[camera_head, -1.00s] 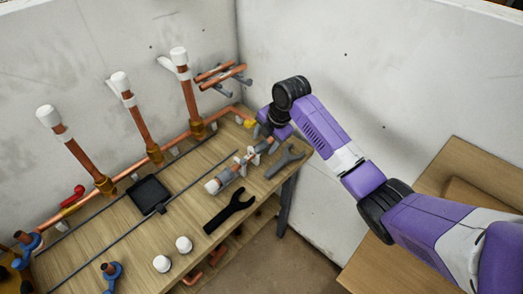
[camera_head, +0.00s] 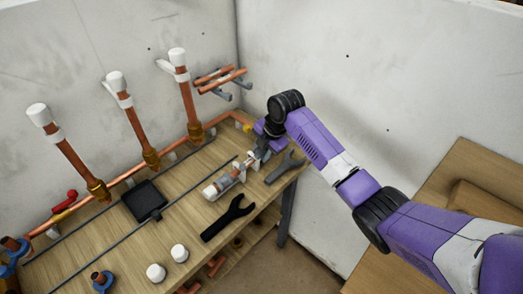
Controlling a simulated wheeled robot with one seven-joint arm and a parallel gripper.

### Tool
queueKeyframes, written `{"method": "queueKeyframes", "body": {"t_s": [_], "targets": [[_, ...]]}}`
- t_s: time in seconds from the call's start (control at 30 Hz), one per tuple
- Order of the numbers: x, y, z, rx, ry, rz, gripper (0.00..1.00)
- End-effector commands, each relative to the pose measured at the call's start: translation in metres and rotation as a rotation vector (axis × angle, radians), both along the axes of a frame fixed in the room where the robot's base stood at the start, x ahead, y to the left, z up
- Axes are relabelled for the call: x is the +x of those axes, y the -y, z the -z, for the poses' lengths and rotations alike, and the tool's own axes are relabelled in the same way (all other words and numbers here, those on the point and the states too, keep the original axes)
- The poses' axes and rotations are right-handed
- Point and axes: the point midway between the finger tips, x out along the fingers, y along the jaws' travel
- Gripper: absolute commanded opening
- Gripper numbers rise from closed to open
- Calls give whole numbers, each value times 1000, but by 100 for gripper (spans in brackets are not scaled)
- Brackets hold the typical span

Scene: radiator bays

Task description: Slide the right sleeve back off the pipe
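A short pipe assembly (camera_head: 226,182) lies near the front right of the bench, with a white left end and grey and copper parts. Pale fittings (camera_head: 252,161) stand at its right end. I cannot tell which part is the right sleeve. My gripper (camera_head: 256,153) is at this right end, pointing down from the right. Its fingertips are small and partly hidden, so I cannot tell whether they touch the assembly or are open or shut.
A grey wrench (camera_head: 285,167) lies close right of my gripper, and a black wrench (camera_head: 228,217) lies in front. Two white caps (camera_head: 168,262), a black tray (camera_head: 145,200) and a long dark rod (camera_head: 118,237) are on the bench. Upright copper pipes (camera_head: 183,97) stand behind.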

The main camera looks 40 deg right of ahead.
Motion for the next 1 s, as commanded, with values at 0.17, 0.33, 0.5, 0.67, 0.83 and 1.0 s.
{"method": "queueKeyframes", "body": {"t_s": [0.17, 0.33, 0.5, 0.67, 0.83, 1.0], "targets": [[0, 0, 0, 0, 0, 0, 6], [0, 5, 1, -1, 0, 0, 6], [1, 15, 1, -1, 0, 0, 6], [1, 23, 1, -1, 0, 1, 6], [1, 25, 0, 0, 0, -1, 54], [1, 25, 0, 0, 0, 0, 58]]}}
